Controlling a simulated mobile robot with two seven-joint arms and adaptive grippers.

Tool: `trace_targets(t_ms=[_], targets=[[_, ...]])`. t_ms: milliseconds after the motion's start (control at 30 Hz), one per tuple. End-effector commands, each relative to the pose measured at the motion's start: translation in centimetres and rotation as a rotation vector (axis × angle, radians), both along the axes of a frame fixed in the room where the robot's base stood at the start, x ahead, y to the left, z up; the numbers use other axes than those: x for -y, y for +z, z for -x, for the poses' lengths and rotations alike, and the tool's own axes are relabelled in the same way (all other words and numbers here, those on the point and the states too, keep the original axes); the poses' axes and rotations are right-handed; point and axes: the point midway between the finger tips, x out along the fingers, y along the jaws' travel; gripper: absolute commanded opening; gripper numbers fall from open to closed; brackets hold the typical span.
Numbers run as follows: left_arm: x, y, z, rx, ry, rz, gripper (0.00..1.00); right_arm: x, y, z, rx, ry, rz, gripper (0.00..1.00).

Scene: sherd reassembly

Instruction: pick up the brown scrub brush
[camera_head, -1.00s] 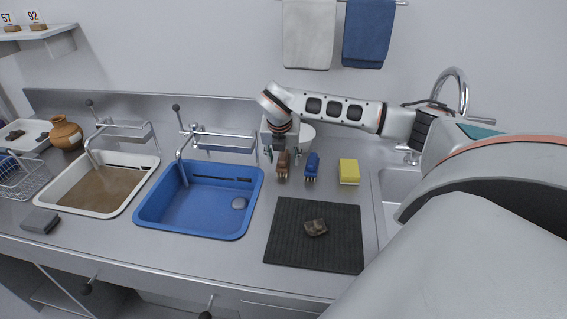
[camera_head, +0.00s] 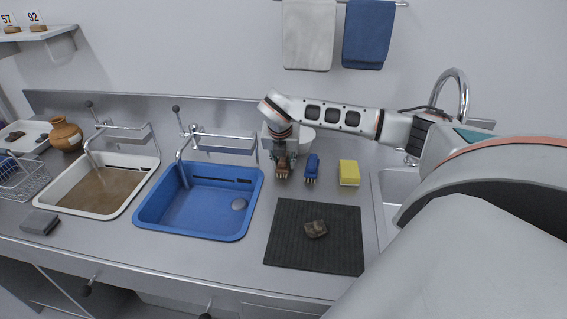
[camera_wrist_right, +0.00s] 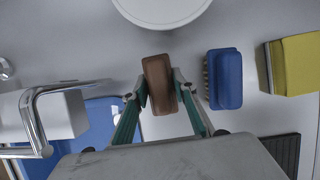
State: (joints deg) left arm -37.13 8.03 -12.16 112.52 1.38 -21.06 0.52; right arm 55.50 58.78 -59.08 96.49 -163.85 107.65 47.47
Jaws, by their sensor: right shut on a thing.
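The brown scrub brush (camera_head: 282,171) stands on the grey counter behind the dark ribbed mat, with its bristles toward the front in the head view. My right gripper (camera_head: 281,158) reaches down over it from behind. In the right wrist view the brown brush (camera_wrist_right: 158,84) lies between the two fingertips of my right gripper (camera_wrist_right: 160,93), which are shut against its sides. The brush appears to be at counter level; I cannot tell any gap beneath it. My left gripper is not in view.
A blue brush (camera_head: 312,168) stands close to the right, then a yellow sponge (camera_head: 349,173). A blue basin (camera_head: 200,210) with a tap is at left. A sherd (camera_head: 315,228) lies on the dark mat (camera_head: 285,245). A white round container (camera_wrist_right: 160,10) is behind the brush.

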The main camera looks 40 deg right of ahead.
Motion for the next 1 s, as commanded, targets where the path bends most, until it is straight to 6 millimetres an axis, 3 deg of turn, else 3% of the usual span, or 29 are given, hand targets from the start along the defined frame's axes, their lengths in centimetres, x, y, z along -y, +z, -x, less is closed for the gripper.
trace_targets(t_ms=[267, 700, 1000], targets=[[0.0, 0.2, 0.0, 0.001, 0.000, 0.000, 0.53, 0.1, 2.8, -0.1, 0.005, -0.001, 0.000, 0.04], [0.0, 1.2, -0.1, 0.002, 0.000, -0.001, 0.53, 0.1, 13.4, -0.1, 0.007, -0.001, 0.001, 0.04], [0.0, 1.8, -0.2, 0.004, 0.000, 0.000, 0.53, 0.0, 18.4, -0.1, 0.003, 0.000, 0.000, 0.04]])
